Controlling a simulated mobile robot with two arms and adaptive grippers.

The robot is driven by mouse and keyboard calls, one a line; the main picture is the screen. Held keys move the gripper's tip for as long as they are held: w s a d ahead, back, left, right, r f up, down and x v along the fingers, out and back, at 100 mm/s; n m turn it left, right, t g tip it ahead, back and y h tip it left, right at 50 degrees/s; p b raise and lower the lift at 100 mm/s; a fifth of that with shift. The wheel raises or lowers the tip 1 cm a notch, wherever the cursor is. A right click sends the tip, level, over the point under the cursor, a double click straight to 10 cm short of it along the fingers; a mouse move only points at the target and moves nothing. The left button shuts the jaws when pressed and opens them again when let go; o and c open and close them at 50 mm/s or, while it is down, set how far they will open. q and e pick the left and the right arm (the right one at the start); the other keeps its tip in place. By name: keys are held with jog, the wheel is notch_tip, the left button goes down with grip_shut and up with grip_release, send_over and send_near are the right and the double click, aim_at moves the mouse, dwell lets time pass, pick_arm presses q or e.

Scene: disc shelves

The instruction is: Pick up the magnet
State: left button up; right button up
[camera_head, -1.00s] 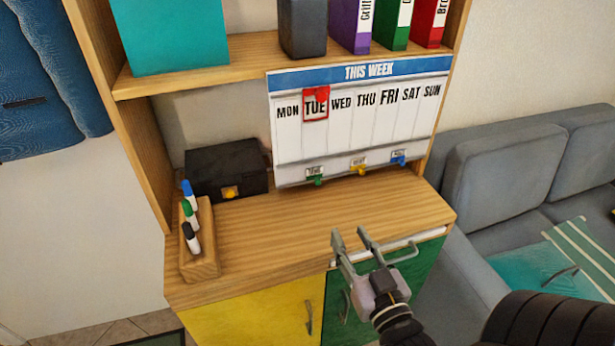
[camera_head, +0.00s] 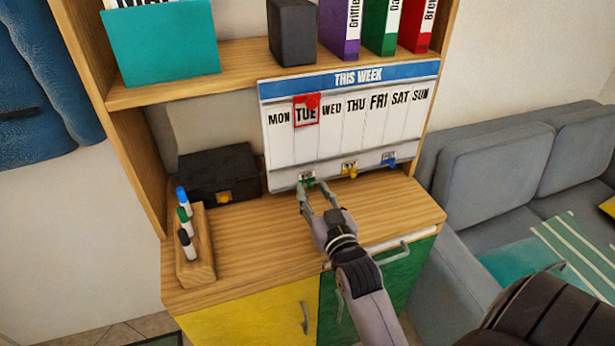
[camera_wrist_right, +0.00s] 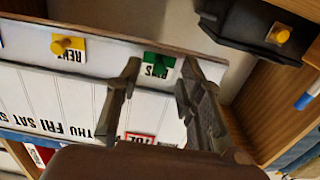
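A white weekly board (camera_head: 345,145) headed THIS WEEK leans on the cabinet. Along its lower edge are a green magnet (camera_head: 307,181), a yellow magnet (camera_head: 350,171) and a blue magnet (camera_head: 389,162), each with a small label. A red frame (camera_head: 306,110) is around TUE. My right gripper (camera_head: 317,187) is open at the green magnet. In the right wrist view, the green magnet (camera_wrist_right: 158,66) shows between the two spread fingers of my right gripper (camera_wrist_right: 160,66); I cannot tell whether they touch it. My left gripper is not in view.
A black box (camera_head: 215,175) with a yellow latch stands left of the board. A wooden holder with several markers (camera_head: 196,255) is at the cabinet top's left edge. Binders (camera_head: 380,25) stand on the shelf above. The wooden top (camera_head: 255,232) is clear in the middle.

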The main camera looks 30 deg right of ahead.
jog(key=shift+x, duration=1)
jog(key=shift+s, duration=0.1)
grip_shut()
